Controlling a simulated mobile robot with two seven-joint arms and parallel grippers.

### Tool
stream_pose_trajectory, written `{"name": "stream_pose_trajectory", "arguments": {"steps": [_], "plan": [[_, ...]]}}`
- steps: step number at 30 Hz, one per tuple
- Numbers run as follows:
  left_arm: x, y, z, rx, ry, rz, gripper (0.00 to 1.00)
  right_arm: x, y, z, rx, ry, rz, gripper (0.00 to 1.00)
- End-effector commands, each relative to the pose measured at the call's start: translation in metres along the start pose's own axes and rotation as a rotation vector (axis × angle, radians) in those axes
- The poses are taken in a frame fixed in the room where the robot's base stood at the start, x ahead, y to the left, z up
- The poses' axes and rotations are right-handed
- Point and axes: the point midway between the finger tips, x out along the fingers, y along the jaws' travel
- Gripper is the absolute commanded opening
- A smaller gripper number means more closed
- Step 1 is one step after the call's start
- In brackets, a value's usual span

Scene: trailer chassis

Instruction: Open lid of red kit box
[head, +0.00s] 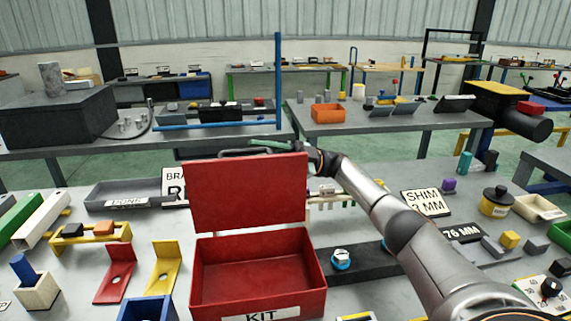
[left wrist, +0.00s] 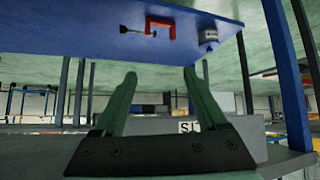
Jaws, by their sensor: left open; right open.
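The red kit box (head: 258,272) stands on the grey table in the head view, its inside empty and its front labelled KIT. Its red lid (head: 248,194) is raised and stands roughly upright along the back edge. My right gripper (head: 272,146) has green fingers and is at the lid's top edge, partly hidden behind it; I cannot tell whether it touches the lid. It is open. My left gripper (left wrist: 160,80) shows only in the left wrist view, with its green fingers apart and nothing between them, away from the box.
A yellow bracket (head: 163,268) and a red bracket (head: 116,275) stand left of the box. A dark block with a blue-ringed part (head: 341,260) is at its right. A grey tray (head: 125,194) lies behind left. A blue panel (left wrist: 110,22) spans above my left gripper.

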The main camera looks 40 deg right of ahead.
Motion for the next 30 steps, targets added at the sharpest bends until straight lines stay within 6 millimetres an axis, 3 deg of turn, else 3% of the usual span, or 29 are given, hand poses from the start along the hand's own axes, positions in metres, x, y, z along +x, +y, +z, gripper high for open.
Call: {"name": "stream_pose_trajectory", "arguments": {"steps": [3, 11, 21, 30], "plan": [[0.011, 0.005, 0.01, 0.001, -0.009, 0.013, 0.75, -0.023, -0.001, 0.004, -0.003, -0.002, 0.004, 0.47], [0.028, 0.018, 0.006, 0.008, 0.007, 0.047, 0.75, -0.056, -0.002, 0.003, -0.002, 0.0, 0.005, 0.47], [0.053, 0.021, 0.023, 0.021, 0.014, 0.063, 0.75, -0.072, -0.002, 0.004, -0.004, -0.001, 0.0, 0.47], [0.057, 0.021, 0.029, 0.025, 0.012, 0.066, 0.75, -0.077, -0.001, 0.001, -0.001, -0.001, 0.001, 0.47]]}}
